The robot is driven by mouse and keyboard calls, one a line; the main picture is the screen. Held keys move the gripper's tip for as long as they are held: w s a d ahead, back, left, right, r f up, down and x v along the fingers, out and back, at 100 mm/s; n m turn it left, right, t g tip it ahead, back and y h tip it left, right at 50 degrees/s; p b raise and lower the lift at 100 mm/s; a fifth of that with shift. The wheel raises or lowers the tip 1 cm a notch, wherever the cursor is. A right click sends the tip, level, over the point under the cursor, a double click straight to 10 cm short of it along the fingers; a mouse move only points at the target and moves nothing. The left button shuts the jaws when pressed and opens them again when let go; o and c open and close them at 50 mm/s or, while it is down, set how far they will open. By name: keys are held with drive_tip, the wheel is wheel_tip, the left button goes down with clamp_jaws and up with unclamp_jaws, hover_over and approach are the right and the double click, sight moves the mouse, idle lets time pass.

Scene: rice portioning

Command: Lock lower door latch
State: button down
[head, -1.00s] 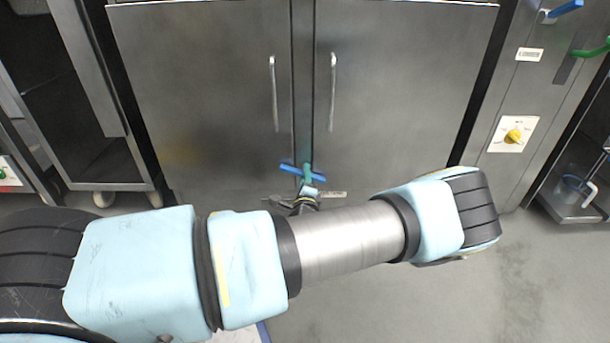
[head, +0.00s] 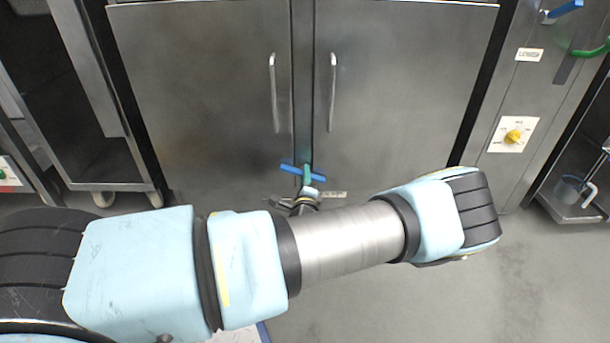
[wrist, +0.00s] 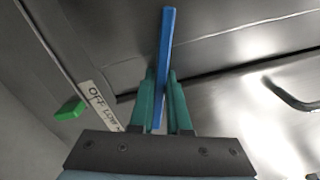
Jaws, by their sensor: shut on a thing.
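The lower door latch is a blue bar (head: 290,167) low on the strip between two steel doors. It lies nearly level, tilted slightly down to the right. My gripper (head: 307,174) reaches it from below with green fingers. In the wrist view the blue bar (wrist: 168,40) stands between the two fingers of my gripper (wrist: 160,85), which is shut on it. The left steel door (head: 200,90) and right steel door (head: 410,90) look closed. The latch's mounting is hidden behind my fingers.
Two vertical door handles (head: 274,95) (head: 332,92) stand above the latch. A panel at right has a yellow knob (head: 513,137), a blue handle (head: 566,7) and a green handle (head: 592,50). A green block (wrist: 70,110) and a label (wrist: 98,103) show in the wrist view.

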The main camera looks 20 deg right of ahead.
idle(0.5)
drive_tip(key=shift+r+n+p, duration=0.2)
drive_tip(key=shift+n+p, duration=0.6)
drive_tip(key=shift+n, duration=0.3)
drive_tip(key=shift+f+n+p, duration=0.15)
drive_tip(key=shift+n+p, duration=0.2)
drive_tip(key=shift+n, duration=0.75)
drive_tip(key=c, duration=0.9)
unclamp_jaws()
drive_tip(key=p+v, duration=0.3)
drive_tip(key=v, duration=0.8)
drive_tip(key=shift+w, duration=0.1)
